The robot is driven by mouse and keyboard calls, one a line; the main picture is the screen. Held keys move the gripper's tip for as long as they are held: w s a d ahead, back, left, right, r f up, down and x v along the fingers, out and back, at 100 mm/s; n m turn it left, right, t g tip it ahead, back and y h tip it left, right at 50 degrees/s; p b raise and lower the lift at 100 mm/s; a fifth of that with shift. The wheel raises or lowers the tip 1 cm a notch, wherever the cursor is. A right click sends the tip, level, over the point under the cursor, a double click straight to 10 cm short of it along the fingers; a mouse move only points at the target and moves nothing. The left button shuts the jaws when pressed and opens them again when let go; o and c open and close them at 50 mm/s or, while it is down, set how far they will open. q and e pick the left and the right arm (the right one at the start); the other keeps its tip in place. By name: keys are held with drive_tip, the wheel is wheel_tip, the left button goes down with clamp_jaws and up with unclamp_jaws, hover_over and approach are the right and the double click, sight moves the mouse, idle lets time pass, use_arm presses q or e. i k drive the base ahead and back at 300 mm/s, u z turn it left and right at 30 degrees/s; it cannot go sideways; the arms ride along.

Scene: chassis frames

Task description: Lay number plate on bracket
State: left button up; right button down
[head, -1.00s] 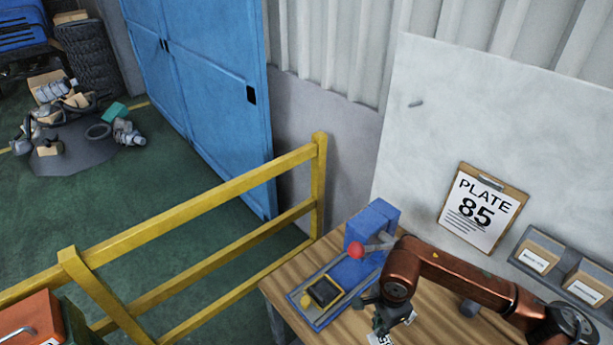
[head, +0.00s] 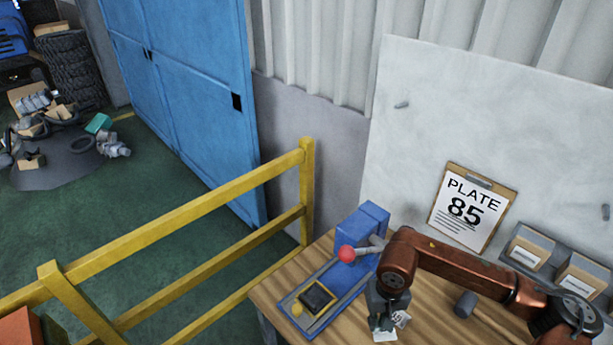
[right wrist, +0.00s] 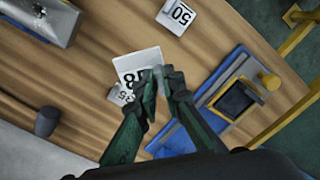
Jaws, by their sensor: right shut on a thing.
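My right gripper (right wrist: 160,82) is shut on a white number plate (right wrist: 135,63) in the right wrist view. An 8 shows on the plate; the fingers hide part of its number. A second white plate (right wrist: 120,95) shows partly beside it. A third plate marked 50 (right wrist: 181,14) lies apart on the bench. The blue fixture (head: 361,232) with a red-knobbed lever has a dark, yellow-framed seat (head: 318,296), which looks like the bracket and shows empty. In the head view my right gripper (head: 382,320) is right of that seat. My left gripper is not in view.
A clipboard reading PLATE 85 (head: 471,207) is on the pale back panel (head: 440,100). Small boxes (head: 535,250) stand in a rack at right. A grey mallet-like head (head: 465,304) is on the wooden bench. A yellow rail (head: 200,205) borders its left side.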

sight(316, 298)
drive_tip(key=u, duration=0.45)
drive_tip(key=k, duration=1.05)
drive_tip(key=z, duration=0.75)
drive_tip(key=i, duration=0.7)
drive_tip(key=z, duration=0.5)
